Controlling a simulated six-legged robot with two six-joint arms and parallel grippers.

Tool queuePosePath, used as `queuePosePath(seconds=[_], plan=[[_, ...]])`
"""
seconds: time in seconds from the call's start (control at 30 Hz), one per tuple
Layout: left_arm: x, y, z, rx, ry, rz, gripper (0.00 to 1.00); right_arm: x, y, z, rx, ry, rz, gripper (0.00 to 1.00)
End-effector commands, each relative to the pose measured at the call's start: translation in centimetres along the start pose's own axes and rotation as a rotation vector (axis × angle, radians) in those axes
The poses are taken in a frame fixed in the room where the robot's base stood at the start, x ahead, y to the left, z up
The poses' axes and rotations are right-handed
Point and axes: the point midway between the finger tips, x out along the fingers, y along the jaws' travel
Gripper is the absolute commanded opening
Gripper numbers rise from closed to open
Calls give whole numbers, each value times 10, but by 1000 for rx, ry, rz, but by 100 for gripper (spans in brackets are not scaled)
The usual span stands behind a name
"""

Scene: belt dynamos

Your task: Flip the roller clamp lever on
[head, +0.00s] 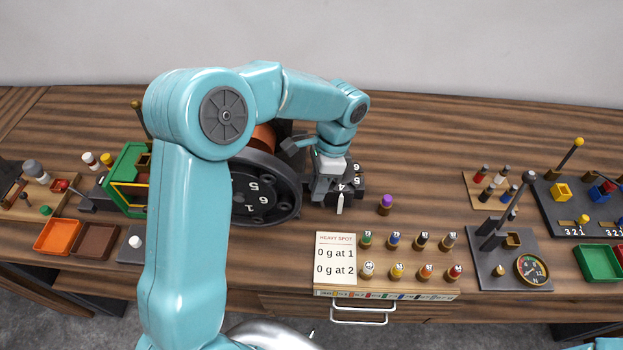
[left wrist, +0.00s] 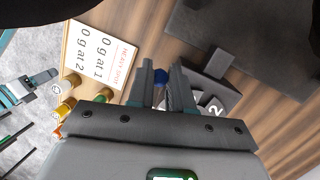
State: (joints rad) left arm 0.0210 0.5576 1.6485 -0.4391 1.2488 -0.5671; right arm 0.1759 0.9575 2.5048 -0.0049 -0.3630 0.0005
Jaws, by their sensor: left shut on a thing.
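My left gripper (head: 335,192) points down at a small black part with white numbers (head: 356,180), just right of a large dark numbered wheel (head: 262,198). A white pointer (head: 340,205) shows just below the fingertips. I cannot tell which part is the roller clamp lever. My left arm hides part of the wheel. My right gripper is not in view.
A purple-topped peg (head: 385,204) stands close right of my left gripper. In front is a peg rack with a heavy-spot card (head: 336,256). A gauge (head: 531,267) and a green tray (head: 598,263) are at the right. Orange (head: 57,237) and brown trays (head: 96,242) lie left.

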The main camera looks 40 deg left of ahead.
Motion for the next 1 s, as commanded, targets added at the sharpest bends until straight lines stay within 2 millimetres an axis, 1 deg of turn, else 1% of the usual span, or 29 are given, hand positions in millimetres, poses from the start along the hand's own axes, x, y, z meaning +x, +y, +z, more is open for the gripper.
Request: queuePosePath(seconds=[0.03, 0.1, 0.4, 0.7, 1.0], plan=[[-4, 2, -5, -2, -33, -6, 0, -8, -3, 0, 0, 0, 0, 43], [-6, 4, -9, -11, -84, -17, 0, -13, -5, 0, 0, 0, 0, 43], [-6, 7, -24, -49, -264, -54, 0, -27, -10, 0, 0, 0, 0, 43], [-4, 8, -32, -68, -350, -71, 0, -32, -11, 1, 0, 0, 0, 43], [-4, 8, -32, -70, -360, -73, 0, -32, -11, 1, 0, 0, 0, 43]])
